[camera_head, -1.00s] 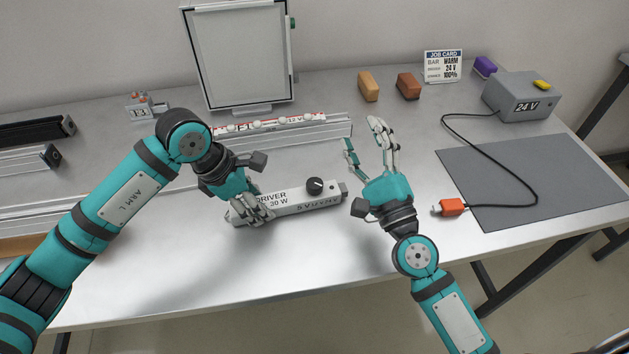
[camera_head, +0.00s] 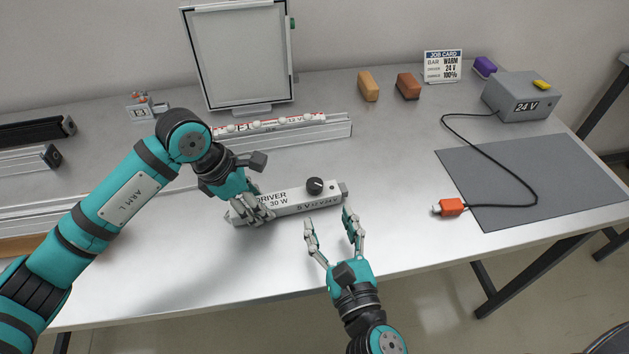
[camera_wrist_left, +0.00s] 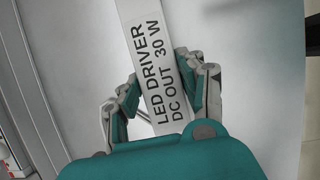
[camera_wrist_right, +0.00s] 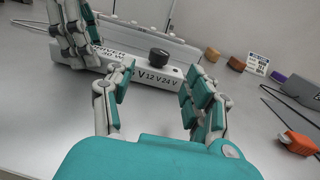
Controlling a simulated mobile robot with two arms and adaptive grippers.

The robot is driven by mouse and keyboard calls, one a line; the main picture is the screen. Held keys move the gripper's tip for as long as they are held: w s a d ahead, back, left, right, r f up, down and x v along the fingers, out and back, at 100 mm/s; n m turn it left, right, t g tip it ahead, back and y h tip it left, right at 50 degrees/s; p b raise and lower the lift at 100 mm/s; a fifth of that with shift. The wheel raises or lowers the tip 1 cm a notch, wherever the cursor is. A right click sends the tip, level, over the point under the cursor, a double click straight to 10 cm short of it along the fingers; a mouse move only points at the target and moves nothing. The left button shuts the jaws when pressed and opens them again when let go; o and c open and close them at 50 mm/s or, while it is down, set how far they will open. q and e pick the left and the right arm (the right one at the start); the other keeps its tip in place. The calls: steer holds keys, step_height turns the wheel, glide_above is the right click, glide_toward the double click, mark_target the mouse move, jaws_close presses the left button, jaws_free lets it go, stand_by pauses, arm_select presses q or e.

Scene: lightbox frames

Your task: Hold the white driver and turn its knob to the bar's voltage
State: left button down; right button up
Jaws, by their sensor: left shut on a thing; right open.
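The white driver (camera_head: 285,204) lies on the table, marked LED DRIVER, DC OUT 30 W in the left wrist view (camera_wrist_left: 158,70). My left gripper (camera_head: 253,208) is shut around its left part. The black knob (camera_head: 314,186) is on top near the right end; it also shows in the right wrist view (camera_wrist_right: 158,57), above markings including 12 V and 24 V. I cannot tell its setting. My right gripper (camera_head: 329,219) is open and empty, just in front of the driver's right end, apart from the knob. The bar (camera_head: 270,124) lies behind; its small label seems to read 12 V.
A job card (camera_head: 443,66) at the back reads BAR WARM, 24 V, 100%. A grey box (camera_head: 520,98) marked 24 V has a cable to an orange plug (camera_head: 449,207) beside a dark mat (camera_head: 560,180). A framed panel (camera_head: 240,58) stands behind the bar. The front table is clear.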

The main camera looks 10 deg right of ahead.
mark_target(317, 190)
steer(key=w, duration=1)
steer(key=shift+w+a, duration=0.25)
steer(key=shift+a, duration=0.15)
jaws_close()
